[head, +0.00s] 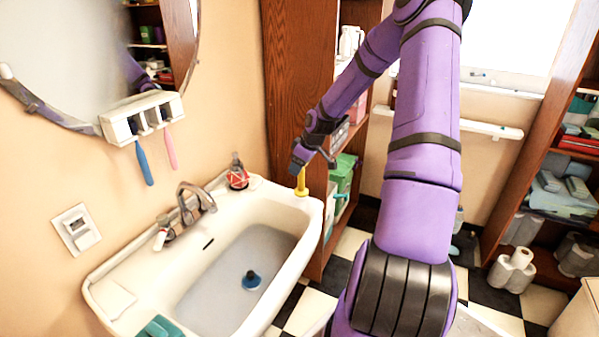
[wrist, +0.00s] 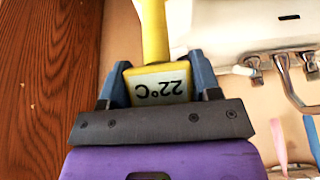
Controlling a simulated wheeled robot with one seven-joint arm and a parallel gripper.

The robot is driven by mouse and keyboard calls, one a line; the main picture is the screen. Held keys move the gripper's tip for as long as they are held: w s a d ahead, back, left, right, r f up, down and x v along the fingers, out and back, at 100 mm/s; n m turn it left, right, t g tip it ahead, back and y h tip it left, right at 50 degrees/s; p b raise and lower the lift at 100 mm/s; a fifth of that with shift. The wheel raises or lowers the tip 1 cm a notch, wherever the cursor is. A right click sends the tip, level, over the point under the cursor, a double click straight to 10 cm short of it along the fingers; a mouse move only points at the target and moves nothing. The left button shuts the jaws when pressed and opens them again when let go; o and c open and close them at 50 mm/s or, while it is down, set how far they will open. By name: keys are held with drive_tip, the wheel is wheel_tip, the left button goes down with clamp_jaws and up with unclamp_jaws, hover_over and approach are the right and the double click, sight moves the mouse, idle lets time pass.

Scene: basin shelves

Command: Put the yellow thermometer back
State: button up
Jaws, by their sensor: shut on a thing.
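The yellow thermometer (head: 301,183) is at the far right corner of the white sink (head: 115,272). In the wrist view the thermometer (wrist: 153,30) shows a grey display reading 22°C, which sits between the two blue fingers. My gripper (head: 297,167) is shut on the display end, and the yellow stem points away from my gripper, downward in the head view. The stem's lower end is at the sink's corner ledge; I cannot tell whether it touches. My gripper (wrist: 157,80) hides part of the display's edges.
A red-labelled bottle (head: 238,176) stands on the sink ledge left of the thermometer. The faucet (head: 195,200) is further left. A wooden shelf (head: 300,90) rises close behind my gripper. A blue-and-black plug (head: 251,281) lies in the basin. The ledge around the thermometer looks clear.

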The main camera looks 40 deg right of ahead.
drive_tip(key=shift+f, duration=1.25)
drive_tip(key=shift+f, duration=0.1)
drive_tip(key=o, duration=1.4)
drive_tip(key=shift+c, duration=0.2)
drive_tip(key=v, duration=1.2)
drive_tip(key=s+a+r+m+g+h, duration=0.15)
drive_tip(key=s+a+r, duration=0.25)
drive_tip(key=a+r, duration=0.45)
drive_tip(key=s+a+r+h, duration=0.25)
drive_tip(key=a+r, duration=0.35)
drive_tip(key=a, duration=0.6)
drive_tip(key=s+a+r+m+t+y, duration=0.1)
drive_tip(key=s+a+r, duration=0.3)
drive_tip(key=s, duration=0.5)
drive_tip(key=s+a+r+m+t+y, duration=0.1)
drive_tip(key=s+a+r, duration=0.3)
drive_tip(key=s, duration=0.6)
drive_tip(key=a, duration=0.2)
drive_tip(key=shift+s+a+r, duration=0.2)
drive_tip(key=shift+a, duration=0.15)
